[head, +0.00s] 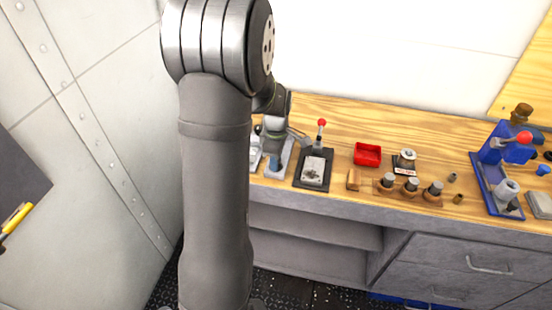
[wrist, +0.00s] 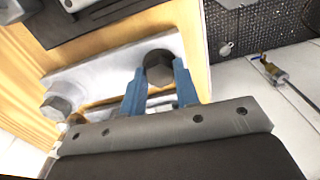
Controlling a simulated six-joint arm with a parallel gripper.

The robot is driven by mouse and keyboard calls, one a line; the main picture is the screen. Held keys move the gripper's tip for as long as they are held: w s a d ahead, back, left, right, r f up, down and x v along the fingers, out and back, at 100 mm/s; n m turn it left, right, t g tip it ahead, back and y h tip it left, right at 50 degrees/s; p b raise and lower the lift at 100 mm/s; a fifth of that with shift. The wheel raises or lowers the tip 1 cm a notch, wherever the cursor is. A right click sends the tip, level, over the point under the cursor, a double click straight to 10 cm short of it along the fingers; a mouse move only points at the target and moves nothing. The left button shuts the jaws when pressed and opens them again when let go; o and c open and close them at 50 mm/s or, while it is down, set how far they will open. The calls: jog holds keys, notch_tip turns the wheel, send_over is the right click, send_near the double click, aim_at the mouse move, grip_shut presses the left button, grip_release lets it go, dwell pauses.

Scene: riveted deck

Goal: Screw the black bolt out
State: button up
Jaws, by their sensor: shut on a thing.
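The black bolt (wrist: 158,66) shows in the wrist view as a dark head standing at one end of a pale metal plate (wrist: 108,74). My gripper (wrist: 158,78) has its two blue fingers shut on the sides of this bolt. A second, greyer bolt (wrist: 56,106) is at the plate's other end, apart from the fingers. In the head view, my gripper (head: 275,161) is low over the pale plate at the bench's left part. The bolt is too small and covered to make out there. The bolt's shank and thread are hidden.
The wooden bench (head: 340,113) holds a dark lever device with a red knob (head: 321,122) just right of the plate. Farther right are a red tray (head: 367,154), a wooden block with several metal pegs (head: 410,192) and a blue press (head: 490,165). A white wall stands behind.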

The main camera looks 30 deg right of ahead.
jog(key=n, duration=0.4)
jog(key=shift+a+f+n, duration=0.1)
jog(key=shift+f+n, duration=0.05)
jog(key=shift+n, duration=0.15)
jog(key=n, duration=0.3)
jog(key=shift+n, duration=0.4)
jog(key=n, duration=0.4)
jog(key=shift+n, duration=1.8)
jog(key=o, duration=1)
jog(key=shift+c, duration=0.2)
